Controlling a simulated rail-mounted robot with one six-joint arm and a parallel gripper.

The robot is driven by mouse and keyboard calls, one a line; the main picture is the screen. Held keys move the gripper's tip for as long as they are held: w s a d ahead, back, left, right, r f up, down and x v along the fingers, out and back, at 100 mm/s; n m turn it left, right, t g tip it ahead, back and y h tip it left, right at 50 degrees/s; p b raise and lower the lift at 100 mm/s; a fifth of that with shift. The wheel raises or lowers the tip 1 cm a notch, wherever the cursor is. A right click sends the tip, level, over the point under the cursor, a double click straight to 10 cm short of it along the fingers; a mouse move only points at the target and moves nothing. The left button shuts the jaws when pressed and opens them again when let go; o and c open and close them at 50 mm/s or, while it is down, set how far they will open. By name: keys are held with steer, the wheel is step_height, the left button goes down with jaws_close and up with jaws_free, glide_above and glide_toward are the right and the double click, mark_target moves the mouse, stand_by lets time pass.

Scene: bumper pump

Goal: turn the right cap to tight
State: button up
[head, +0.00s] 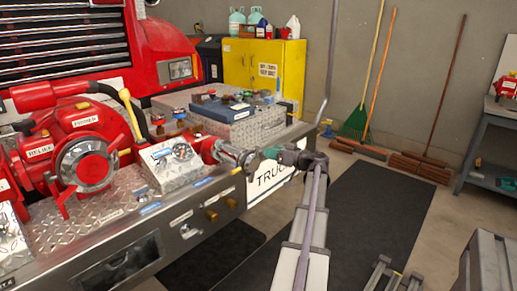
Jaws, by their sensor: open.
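The red pump (84,118) sits on the diamond-plate bumper at the left, with a large round chrome cap (87,166) on its front. At the right, a red outlet (208,149) ends in a chrome cap (229,153), which points toward my arm. My gripper (254,160) is at the outer end of this right cap, with its jaws open. It is small here and overlaps the cap's end, so I cannot tell whether the jaws are around the cap or just in front of it. The cap's seating is too small to read.
A diamond-plate box with a chrome fitting (182,152) stands left of the right outlet. A blue case (222,108) and small items lie behind. Dark mats (370,225) cover open floor to the right.

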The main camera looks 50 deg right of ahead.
mark_target(253, 153)
steer(key=w, duration=0.6)
steer(key=w+a, duration=0.1)
steer(key=w, duration=0.1)
steer(key=shift+w, duration=0.4)
jaws_close()
